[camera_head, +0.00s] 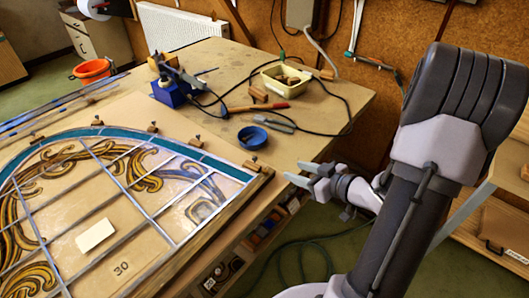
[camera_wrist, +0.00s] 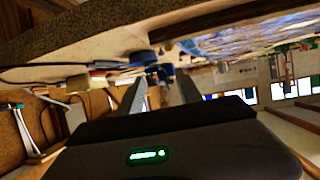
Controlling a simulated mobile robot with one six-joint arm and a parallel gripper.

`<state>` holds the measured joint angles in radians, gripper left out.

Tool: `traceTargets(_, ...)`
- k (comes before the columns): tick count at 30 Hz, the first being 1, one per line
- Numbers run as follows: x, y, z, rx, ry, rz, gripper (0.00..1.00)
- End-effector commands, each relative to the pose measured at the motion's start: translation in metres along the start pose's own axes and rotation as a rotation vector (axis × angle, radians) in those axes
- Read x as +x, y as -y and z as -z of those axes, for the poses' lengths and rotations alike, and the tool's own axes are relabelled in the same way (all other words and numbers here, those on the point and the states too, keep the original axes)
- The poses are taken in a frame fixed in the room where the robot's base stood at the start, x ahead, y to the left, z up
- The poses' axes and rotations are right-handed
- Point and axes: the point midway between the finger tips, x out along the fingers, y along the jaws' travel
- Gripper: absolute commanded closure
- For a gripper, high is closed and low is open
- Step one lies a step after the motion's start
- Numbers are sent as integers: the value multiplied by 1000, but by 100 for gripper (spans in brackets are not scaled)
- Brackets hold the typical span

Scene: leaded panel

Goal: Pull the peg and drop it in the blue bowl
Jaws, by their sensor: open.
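The blue bowl (camera_head: 253,138) stands on the workbench just beyond the leaded panel's right corner. In the wrist view a blue round shape that looks like the bowl (camera_wrist: 142,58) shows beyond the fingers. Several small pegs with wooden blocks line the panel's curved edge; the nearest peg (camera_head: 252,163) is at the right corner, below the bowl. Which peg is meant, I cannot tell. My gripper (camera_head: 302,173) is open and empty, off the bench's right edge and to the right of that peg. In the wrist view its two fingers (camera_wrist: 161,90) are apart with nothing between them.
The leaded panel (camera_head: 150,205) covers the bench's left part, with a pale card (camera_head: 95,235) on it. A blue soldering station (camera_head: 170,92), a cream tray (camera_head: 287,80) and a black cable lie behind the bowl. An orange bucket (camera_head: 92,70) stands at back left.

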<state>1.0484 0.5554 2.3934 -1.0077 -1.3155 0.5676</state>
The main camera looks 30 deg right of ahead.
Motion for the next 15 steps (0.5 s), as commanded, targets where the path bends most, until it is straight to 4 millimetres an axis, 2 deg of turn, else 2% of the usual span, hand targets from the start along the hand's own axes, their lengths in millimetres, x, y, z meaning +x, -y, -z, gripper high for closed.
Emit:
traceTargets(2, 4, 4, -3, 4, -17, 21, 58)
traceTargets(5, 22, 6, -4, 0, -18, 25, 58)
traceTargets(15, 117, 8, -3, -1, -17, 24, 58)
